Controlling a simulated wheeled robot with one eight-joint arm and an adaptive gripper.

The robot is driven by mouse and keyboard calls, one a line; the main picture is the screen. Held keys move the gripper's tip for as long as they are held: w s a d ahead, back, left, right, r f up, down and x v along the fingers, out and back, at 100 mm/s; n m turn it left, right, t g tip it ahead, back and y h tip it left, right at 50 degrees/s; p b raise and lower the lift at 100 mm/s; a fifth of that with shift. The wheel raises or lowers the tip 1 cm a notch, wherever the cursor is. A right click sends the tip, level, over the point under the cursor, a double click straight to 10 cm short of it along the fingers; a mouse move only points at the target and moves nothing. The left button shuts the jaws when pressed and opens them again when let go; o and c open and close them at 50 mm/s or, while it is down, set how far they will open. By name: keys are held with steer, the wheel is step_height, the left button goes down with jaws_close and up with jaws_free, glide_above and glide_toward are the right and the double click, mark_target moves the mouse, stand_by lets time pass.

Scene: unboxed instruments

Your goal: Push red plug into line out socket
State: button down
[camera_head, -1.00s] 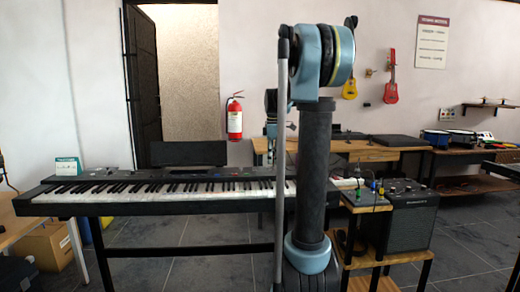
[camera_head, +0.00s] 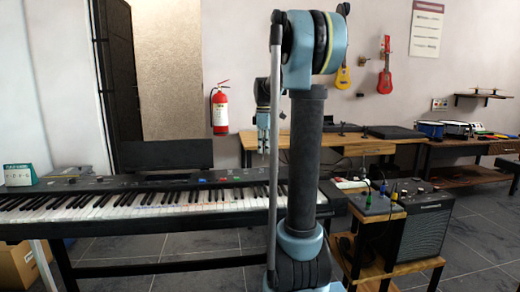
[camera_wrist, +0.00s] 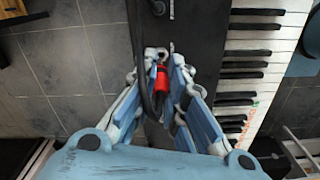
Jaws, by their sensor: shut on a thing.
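A red plug (camera_wrist: 162,80) shows in the wrist view between the fingers of my gripper (camera_wrist: 163,62). My gripper is shut on it, with a dark cable running beside it. The gripper is above the black body of the keyboard, beside its keys. In the head view my gripper (camera_head: 263,140) hangs behind my arm column, and the plug cannot be made out there. I cannot identify the line out socket in either view.
The long keyboard (camera_head: 130,205) stands on a dark frame. To its right a small wooden stand (camera_head: 362,262) carries a grey box (camera_head: 373,204) with coloured plugs and cables. A black amplifier (camera_head: 426,228) stands next to it. A wooden desk (camera_head: 350,150) is behind.

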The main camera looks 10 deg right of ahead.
steer(key=shift+a+f, duration=0.1)
steer(key=shift+a, duration=0.4)
glide_above(262, 171)
steer(key=w, duration=0.1)
steer(key=shift+f, duration=2.55)
steer(key=shift+f, duration=1)
stand_by(0.4)
steer(key=c, duration=1.6)
jaws_free()
steer(key=shift+o, duration=0.2)
